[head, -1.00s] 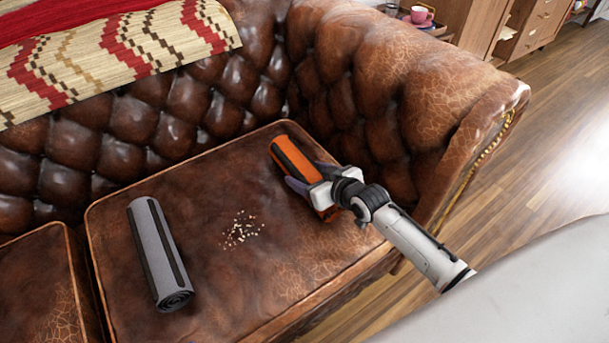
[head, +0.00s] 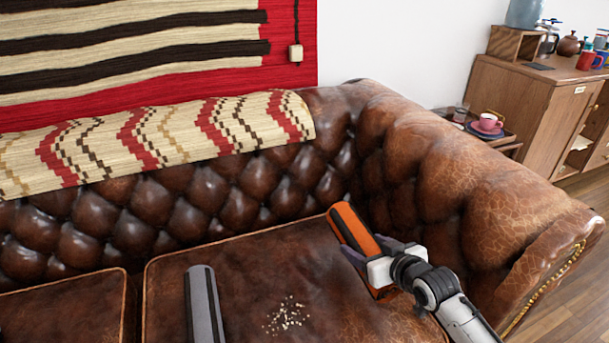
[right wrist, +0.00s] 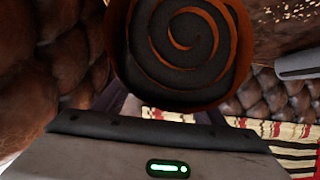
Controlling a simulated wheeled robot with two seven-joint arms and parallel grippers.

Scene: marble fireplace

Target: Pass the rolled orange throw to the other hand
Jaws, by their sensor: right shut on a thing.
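The rolled throw (head: 352,226) is orange with a dark band along it. It is at the right end of the sofa seat in the head view, near the armrest. My right gripper (head: 368,256) is shut around it near its closer end. I cannot tell whether the roll is clear of the seat. In the right wrist view, the throw's round end (right wrist: 183,48) shows a grey and orange spiral close to the camera. My left gripper is not in view.
The tufted armrest (head: 450,170) rises beside my right arm. A patterned blanket (head: 160,140) covers the backrest. A pink cup (head: 487,123) stands on a tray behind the armrest.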

